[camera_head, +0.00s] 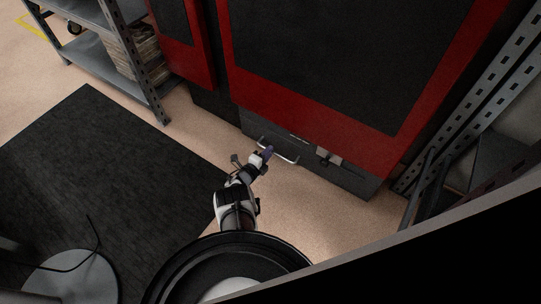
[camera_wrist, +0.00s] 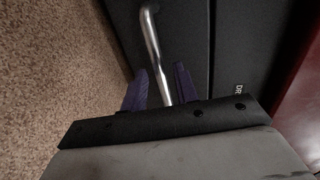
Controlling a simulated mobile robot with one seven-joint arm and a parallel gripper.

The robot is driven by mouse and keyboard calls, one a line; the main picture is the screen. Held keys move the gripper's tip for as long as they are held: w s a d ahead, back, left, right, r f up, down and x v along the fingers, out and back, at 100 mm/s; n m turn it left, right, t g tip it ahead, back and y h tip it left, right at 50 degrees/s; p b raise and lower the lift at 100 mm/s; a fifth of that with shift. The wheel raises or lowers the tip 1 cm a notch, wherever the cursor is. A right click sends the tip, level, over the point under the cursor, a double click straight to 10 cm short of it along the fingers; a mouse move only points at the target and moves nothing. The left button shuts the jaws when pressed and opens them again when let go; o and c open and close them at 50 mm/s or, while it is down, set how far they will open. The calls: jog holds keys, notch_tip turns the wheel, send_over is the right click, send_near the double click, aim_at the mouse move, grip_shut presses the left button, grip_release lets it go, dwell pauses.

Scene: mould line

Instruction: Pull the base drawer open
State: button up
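The base drawer (camera_head: 343,180) is a dark grey front low under the red and black machine, and it looks flush with the base. Its silver bar handle (camera_head: 289,159) stands out from the front. In the wrist view the handle (camera_wrist: 153,42) runs down between the two purple fingers. My gripper (camera_head: 267,152) is at the handle, and in the wrist view my gripper (camera_wrist: 161,88) is open, with one finger on each side of the bar. Small gaps show between bar and fingers. The lower end of the bar is hidden behind my gripper body.
A grey shelf rack (camera_head: 90,50) with stacked sheets stands at upper left. A perforated metal upright (camera_head: 485,100) stands close on the right. A dark mat (camera_head: 95,160) lies on the left. Bare tan floor (camera_head: 320,213) lies in front of the drawer.

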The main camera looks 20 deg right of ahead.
jog(key=shift+b+x, duration=0.55)
jog(key=shift+x, duration=0.7)
grip_shut()
